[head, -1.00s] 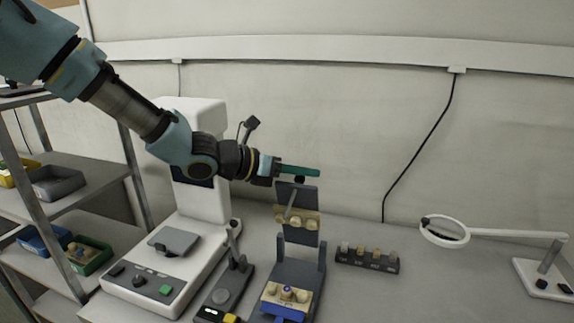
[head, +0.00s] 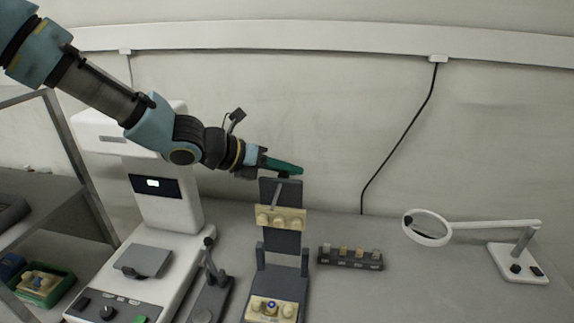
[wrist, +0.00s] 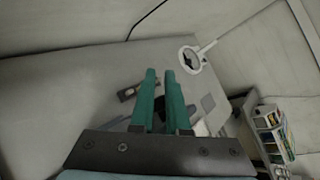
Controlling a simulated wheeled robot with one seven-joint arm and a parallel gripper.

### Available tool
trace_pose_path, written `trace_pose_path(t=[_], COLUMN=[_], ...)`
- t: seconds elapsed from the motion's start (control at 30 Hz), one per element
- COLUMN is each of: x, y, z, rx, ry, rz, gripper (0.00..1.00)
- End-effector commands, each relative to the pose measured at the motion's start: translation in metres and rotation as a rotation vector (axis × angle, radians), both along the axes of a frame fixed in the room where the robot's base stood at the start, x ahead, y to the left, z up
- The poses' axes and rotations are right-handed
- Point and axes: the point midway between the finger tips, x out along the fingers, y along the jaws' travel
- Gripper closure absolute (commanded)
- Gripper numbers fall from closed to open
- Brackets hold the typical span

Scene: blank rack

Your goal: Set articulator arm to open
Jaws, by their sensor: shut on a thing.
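The articulator (head: 282,262) stands on the bench, with a dark grey-blue frame. Its upper arm (head: 281,238) stands raised, close to upright, and carries a cream upper dental cast (head: 280,218). A lower cast (head: 271,307) sits on the base, well apart from the upper one. My gripper (head: 287,168) has green fingers and is at the top end of the raised arm, shut on the dark knob (head: 285,175) there. In the wrist view the gripper (wrist: 161,75) shows two parallel green fingers with a narrow gap; the knob is hard to make out.
A white machine (head: 170,210) with a control panel stands left, with a dark lever device (head: 212,280) between it and the articulator. A small dark rack (head: 350,258) and a magnifier lamp (head: 427,228) are at right. Shelving (head: 45,220) is far left. The right bench is mostly clear.

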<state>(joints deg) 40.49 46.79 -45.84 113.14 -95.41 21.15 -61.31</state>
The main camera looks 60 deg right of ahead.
Motion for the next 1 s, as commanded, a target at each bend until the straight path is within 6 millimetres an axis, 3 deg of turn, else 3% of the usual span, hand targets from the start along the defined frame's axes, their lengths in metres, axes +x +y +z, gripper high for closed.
trace_pose_path(t=[0.03,0.33,0.37,0.73,1.0], x=[0.0105,0.0103,0.0103,0.0091,0.0082], y=[0.0065,0.0065,0.0065,0.0058,0.0045], z=[-0.0186,-0.0189,-0.0189,-0.0170,-0.0138], rx=[0.035,0.034,0.034,0.031,0.027], ry=[-0.018,-0.018,-0.018,-0.019,-0.018], rz=[0.016,0.015,0.015,0.014,0.013], gripper=[1.00,1.00,0.85,0.44,0.41])
